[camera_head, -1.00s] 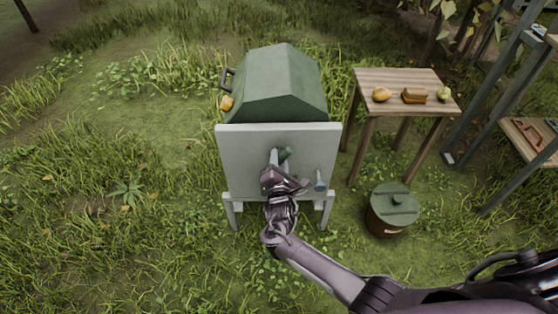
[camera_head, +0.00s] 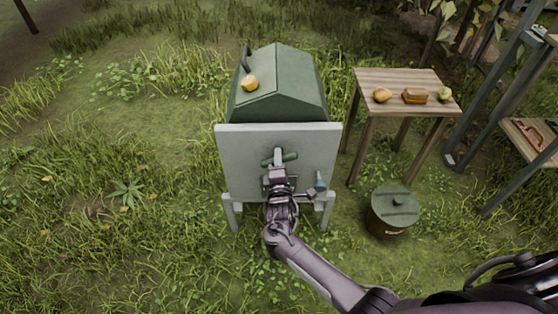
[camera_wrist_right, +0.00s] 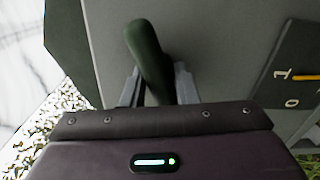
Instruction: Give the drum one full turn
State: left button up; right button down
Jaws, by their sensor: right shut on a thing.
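The green drum (camera_head: 290,98) is many-sided and lies behind a grey front panel (camera_head: 240,160) on a stand. A dark handle (camera_head: 246,60) and an orange-yellow knob-like piece (camera_head: 249,84) sit on its upper left. The crank, with a green grip (camera_head: 289,157), is at the panel's middle. My right gripper (camera_head: 278,172) is at the crank, in front of the panel. In the right wrist view, the green crank grip (camera_wrist_right: 149,55) stands between the fingers, which are shut on it. The wrist partly hides the crank. My left gripper is out of view.
Grass to the left is free.

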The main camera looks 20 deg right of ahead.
jog(key=m, duration=0.4)
jog(key=shift+b, duration=0.3)
jog(key=c, duration=1.1)
grip_release()
jog(key=shift+s+p, duration=0.25)
jog(key=shift+p, duration=0.05)
jog(key=p+v, duration=0.5)
jog(key=v, duration=0.4)
jog(key=shift+s+a, duration=0.1)
jog(key=shift+s, duration=0.2)
